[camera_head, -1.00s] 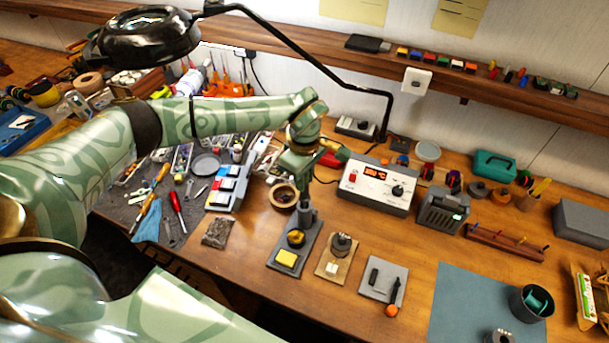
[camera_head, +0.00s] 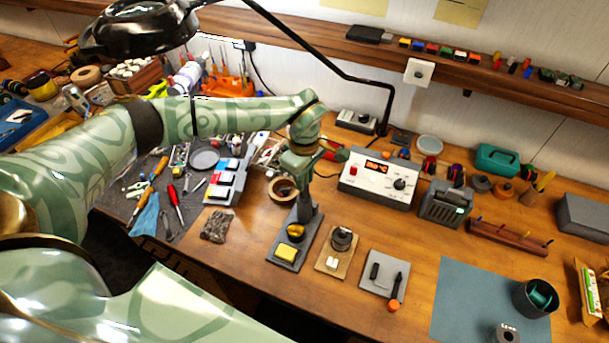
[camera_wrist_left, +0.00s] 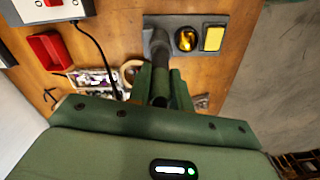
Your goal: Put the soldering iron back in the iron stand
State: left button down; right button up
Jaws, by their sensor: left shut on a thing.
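My left gripper (camera_head: 300,182) is shut on the soldering iron, directly above the iron stand's holder. In the left wrist view the iron's dark handle (camera_wrist_left: 160,88) shows between the two green fingers (camera_wrist_left: 160,82). The iron stand (camera_head: 278,262) is a dark grey base with an upright grey holder (camera_head: 304,212), a brass wool cup (camera_head: 296,230) and a yellow sponge (camera_head: 287,252). The iron lines up with the holder (camera_wrist_left: 158,42) in the left wrist view. The fingers hide the iron's tip, so I cannot tell how deep it sits. My right gripper is not in view.
The white soldering station (camera_head: 377,180) stands right of the stand, with a black cord. A tape roll (camera_head: 283,189) is close on the left. A wooden board (camera_head: 333,262) and a grey pad (camera_head: 384,275) lie to the right. A black lamp arm crosses behind.

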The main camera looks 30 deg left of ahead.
pick_arm(q)
jog(key=c, duration=0.8)
grip_release()
jog(key=shift+r, duration=0.1)
jog(key=shift+r+p, duration=3.8)
jog(key=shift+r, duration=0.65)
